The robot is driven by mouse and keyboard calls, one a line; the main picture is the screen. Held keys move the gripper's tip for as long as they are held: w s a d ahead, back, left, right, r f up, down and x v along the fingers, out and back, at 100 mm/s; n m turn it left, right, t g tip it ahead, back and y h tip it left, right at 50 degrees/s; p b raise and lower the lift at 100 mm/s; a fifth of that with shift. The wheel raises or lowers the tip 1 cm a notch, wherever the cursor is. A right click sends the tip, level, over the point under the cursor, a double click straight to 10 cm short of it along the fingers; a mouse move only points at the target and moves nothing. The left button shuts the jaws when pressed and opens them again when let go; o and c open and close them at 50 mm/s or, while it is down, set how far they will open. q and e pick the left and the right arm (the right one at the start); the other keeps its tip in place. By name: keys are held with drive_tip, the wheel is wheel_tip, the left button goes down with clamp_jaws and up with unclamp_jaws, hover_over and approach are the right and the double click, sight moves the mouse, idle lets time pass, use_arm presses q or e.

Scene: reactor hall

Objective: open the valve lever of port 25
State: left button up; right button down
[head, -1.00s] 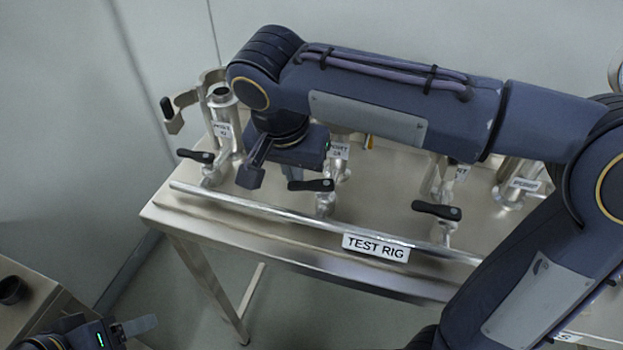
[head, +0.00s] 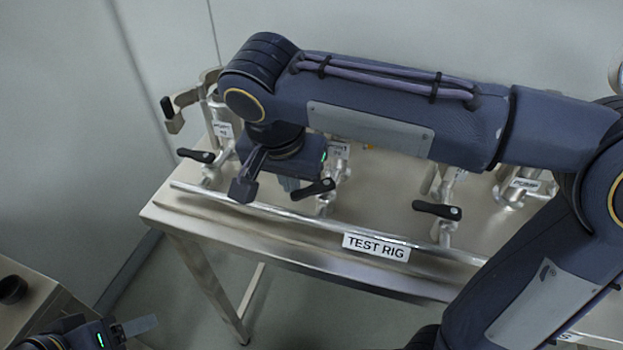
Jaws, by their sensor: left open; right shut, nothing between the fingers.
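Three black-handled valve levers stand along the front of the test rig in the head view: a left lever (head: 196,156), a middle lever (head: 318,188) and a right lever (head: 437,210). The port labels are too blurred to read, so I cannot tell which is port 25. My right gripper (head: 289,185) points down, shut and empty, with its pale fingertips at the left end of the middle lever, touching or nearly so. That lever sits slightly turned, its left end toward the front. My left gripper (head: 143,325) is open at the bottom left, far from the levers.
A front rail (head: 270,212) with a TEST RIG sign (head: 376,247) runs along the steel table (head: 190,222). A clamp (head: 180,107) stands open at the left port. My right arm covers much of the rig's back. Another metal surface (head: 35,300) lies at the lower left.

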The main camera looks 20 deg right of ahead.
drive_tip(key=shift+s+a, duration=0.1)
drive_tip(key=shift+s, duration=0.65)
